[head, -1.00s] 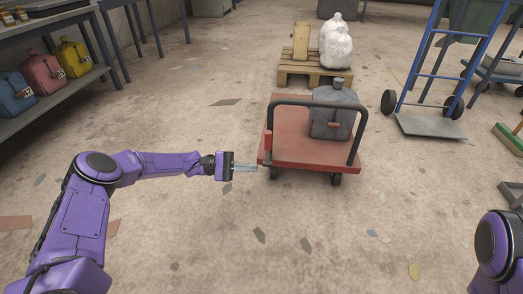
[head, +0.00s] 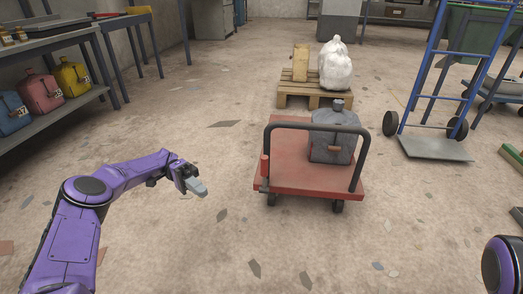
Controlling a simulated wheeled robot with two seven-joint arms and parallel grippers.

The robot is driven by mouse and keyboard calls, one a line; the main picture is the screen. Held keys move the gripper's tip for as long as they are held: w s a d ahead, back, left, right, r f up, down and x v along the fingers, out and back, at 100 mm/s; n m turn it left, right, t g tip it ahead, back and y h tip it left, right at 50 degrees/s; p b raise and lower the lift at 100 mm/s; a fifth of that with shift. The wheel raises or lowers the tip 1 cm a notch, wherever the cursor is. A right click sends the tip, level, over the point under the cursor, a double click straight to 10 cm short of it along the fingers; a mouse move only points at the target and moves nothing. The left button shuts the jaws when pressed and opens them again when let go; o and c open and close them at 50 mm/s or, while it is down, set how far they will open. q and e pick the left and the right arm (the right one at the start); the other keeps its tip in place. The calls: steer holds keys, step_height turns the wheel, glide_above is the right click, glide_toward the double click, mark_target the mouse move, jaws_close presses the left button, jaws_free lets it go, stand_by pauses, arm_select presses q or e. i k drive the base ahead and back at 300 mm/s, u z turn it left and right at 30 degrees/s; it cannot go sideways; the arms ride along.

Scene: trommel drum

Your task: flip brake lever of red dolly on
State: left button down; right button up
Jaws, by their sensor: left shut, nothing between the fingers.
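The red dolly (head: 290,179) stands on the concrete floor right of centre, with a dark push bar at its near end. A grey jug-like container (head: 333,140) sits on the deck behind the bar. My left gripper (head: 198,189) is shut and empty, left of the dolly with a clear gap to the lever. My right gripper is out of view; only part of that arm shows at the lower right.
A pallet (head: 312,98) with a white sack (head: 335,65) stands behind the dolly. A blue hand truck (head: 437,138) stands to the right. A grey shelf (head: 58,104) with coloured containers is at the left.

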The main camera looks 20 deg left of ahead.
mark_target(264, 159)
steer(key=i, duration=0.85)
